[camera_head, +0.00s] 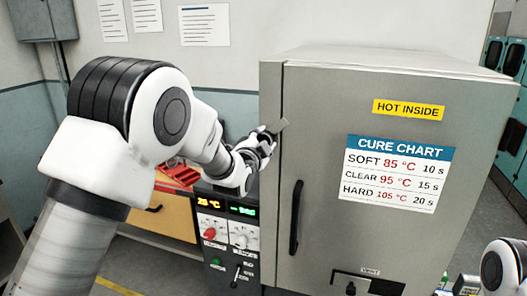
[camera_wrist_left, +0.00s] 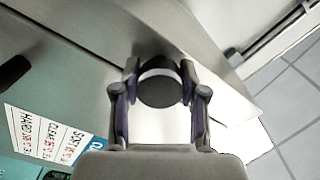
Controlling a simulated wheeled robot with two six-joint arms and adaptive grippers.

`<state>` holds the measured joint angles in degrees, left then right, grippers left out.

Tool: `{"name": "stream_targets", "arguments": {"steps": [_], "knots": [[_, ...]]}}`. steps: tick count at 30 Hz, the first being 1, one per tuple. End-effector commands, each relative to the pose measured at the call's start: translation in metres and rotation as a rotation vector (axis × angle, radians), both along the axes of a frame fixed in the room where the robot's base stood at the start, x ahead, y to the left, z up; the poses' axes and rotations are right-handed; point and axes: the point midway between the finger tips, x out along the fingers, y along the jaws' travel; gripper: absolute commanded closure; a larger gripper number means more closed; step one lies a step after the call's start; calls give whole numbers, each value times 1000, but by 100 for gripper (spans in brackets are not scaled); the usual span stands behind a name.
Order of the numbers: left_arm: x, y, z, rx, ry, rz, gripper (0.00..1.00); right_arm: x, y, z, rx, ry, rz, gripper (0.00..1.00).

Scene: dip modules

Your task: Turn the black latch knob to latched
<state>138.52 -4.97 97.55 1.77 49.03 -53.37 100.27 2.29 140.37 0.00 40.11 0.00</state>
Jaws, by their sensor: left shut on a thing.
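The black latch knob (camera_wrist_left: 160,92) shows as a dark round knob with a pale band, between the two fingers of my left gripper (camera_wrist_left: 160,75) in the left wrist view. The fingers are shut on it from both sides. In the head view my left gripper (camera_head: 266,138) is at the upper left edge of the grey oven door (camera_head: 320,120), and it hides the knob. A small grey latch bar (camera_head: 279,126) sticks out beside the fingertips, tilted up to the right. No latched mark can be read. My right gripper is out of view.
A black vertical door handle (camera_head: 296,217) stands below the gripper. A control panel (camera_head: 228,240) with displays and knobs is left of the oven. A red tray (camera_head: 178,174) rests on a wooden cabinet behind my left arm. A vent (camera_head: 368,284) is low on the door.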

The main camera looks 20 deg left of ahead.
Motion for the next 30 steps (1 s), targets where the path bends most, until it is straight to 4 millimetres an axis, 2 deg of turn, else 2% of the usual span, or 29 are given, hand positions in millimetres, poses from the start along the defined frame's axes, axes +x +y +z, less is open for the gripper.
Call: {"name": "stream_targets", "arguments": {"steps": [1,15,24,30], "knots": [[0,0,-1,42,-10,0,100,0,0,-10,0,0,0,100],[0,0,1,482,-25,2,100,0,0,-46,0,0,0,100],[0,0,2,695,-30,2,100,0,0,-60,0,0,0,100],[0,0,3,773,-32,2,100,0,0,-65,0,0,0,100]]}}
